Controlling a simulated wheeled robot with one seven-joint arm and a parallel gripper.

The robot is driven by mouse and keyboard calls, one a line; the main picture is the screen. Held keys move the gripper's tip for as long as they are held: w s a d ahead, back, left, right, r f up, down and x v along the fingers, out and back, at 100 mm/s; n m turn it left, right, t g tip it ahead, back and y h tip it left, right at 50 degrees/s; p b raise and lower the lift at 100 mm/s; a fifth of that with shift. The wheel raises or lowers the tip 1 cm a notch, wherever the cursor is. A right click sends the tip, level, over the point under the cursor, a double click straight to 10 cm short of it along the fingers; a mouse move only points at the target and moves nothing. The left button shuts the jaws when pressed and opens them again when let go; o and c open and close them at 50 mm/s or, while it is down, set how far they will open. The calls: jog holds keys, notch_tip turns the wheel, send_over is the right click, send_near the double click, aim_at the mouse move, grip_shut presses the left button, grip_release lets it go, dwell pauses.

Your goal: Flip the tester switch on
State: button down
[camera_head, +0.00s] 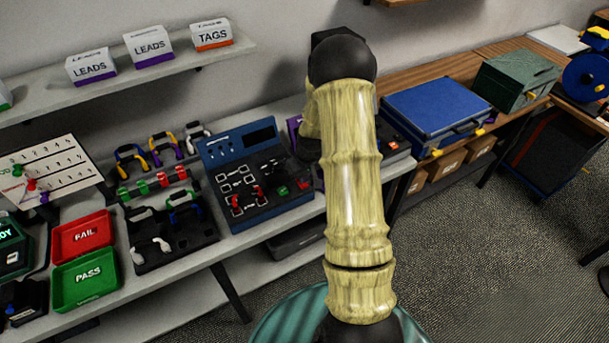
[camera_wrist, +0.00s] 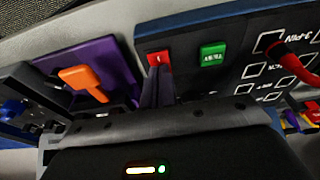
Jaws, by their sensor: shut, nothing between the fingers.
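The tester is a blue unit with a dark sloped panel (camera_head: 236,150), standing on the bench left of my arm. In the wrist view its dark panel (camera_wrist: 185,42) fills the top middle. The red switch (camera_wrist: 158,57), marked with a white stroke, sits near the panel's left end, beside a green button (camera_wrist: 212,56). My gripper (camera_wrist: 157,76) is shut and empty, its fingertips right at the lower edge of the red switch. I cannot tell whether they touch.
An orange-handled part on a purple block (camera_wrist: 97,70) stands close left of my fingers. A red lead (camera_wrist: 288,60) arches over the panel on the right.

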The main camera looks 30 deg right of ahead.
aim_at(305, 186)
jog(key=p+v, duration=0.2)
jog(key=v, duration=0.1)
jog(key=p+v, duration=0.1)
jog(key=shift+w+r, duration=0.25)
jog(key=shift+r, duration=0.15)
jog(key=shift+s+r+b, duration=0.1)
jog(key=shift+s+b, duration=0.2)
jog(key=shift+b, duration=0.3)
jog(key=s+r+b, duration=0.2)
jog(key=s+r, duration=0.2)
jog(key=r, duration=0.4)
jog(key=shift+d, duration=0.1)
jog(key=s+a+r, duration=0.2)
jog(key=s+a, duration=0.5)
jog(key=s+a+r, duration=0.3)
jog(key=s+a, duration=0.5)
jog(key=shift+a, duration=0.15)
